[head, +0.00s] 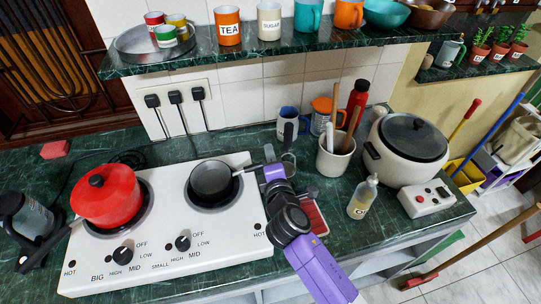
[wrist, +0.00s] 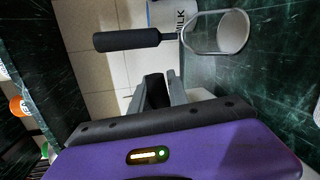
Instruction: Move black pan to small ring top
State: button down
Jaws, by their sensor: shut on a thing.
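The black pan (head: 211,180) is over the small ring (head: 213,205), the right-hand ring of the white stove (head: 167,226) in the head view. The ring's dark edge shows below the pan; I cannot tell whether the pan touches it. The pan's handle reaches right to my gripper (head: 270,172), which is at the stove's right edge. In the wrist view my gripper (wrist: 157,90) is shut on a dark piece between its fingers, which fits the pan handle. The pan bowl is out of the wrist view.
A red pot (head: 106,197) stands on the big ring at left. A tool with a black handle and clear loop (wrist: 218,32) is near my fingers. A utensil crock (head: 335,157), soap bottle (head: 363,198) and rice cooker (head: 405,150) stand right of my gripper.

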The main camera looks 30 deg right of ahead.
jog(key=shift+f, duration=0.15)
jog(key=c, duration=1.3)
grip_release()
jog(key=shift+o, duration=0.2)
jog(key=shift+r, duration=0.2)
jog(key=b+v, duration=0.1)
jog(key=v, duration=1.1)
jog(key=shift+b, duration=0.4)
